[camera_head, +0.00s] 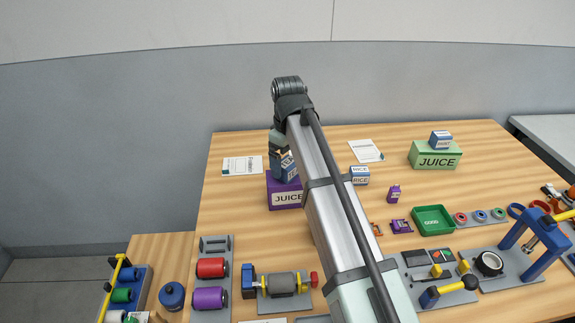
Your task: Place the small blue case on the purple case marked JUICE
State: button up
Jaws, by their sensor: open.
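The purple case marked JUICE (285,200) stands on the wooden table, left of my arm. A small blue case (289,172) is directly above it and appears to rest on its top, partly hidden by my arm. My gripper (281,154) is open and points down at the upper part of this blue case. The fingertips are small and partly hidden, so I cannot tell whether they touch it. Another blue and white case (360,176) marked RICE stands on the table, right of my arm.
A green case marked JUICE (435,160) with a blue case (441,139) on it stands at the back right. A green tray (433,219) and small purple packs (394,194) lie right of my arm. Papers (242,166) lie at the back. Tools and spools fill the front.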

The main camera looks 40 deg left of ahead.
aim_at(288, 162)
notch_tip(288, 162, up, 10)
dwell(0.5)
jog(key=shift+r, duration=0.1)
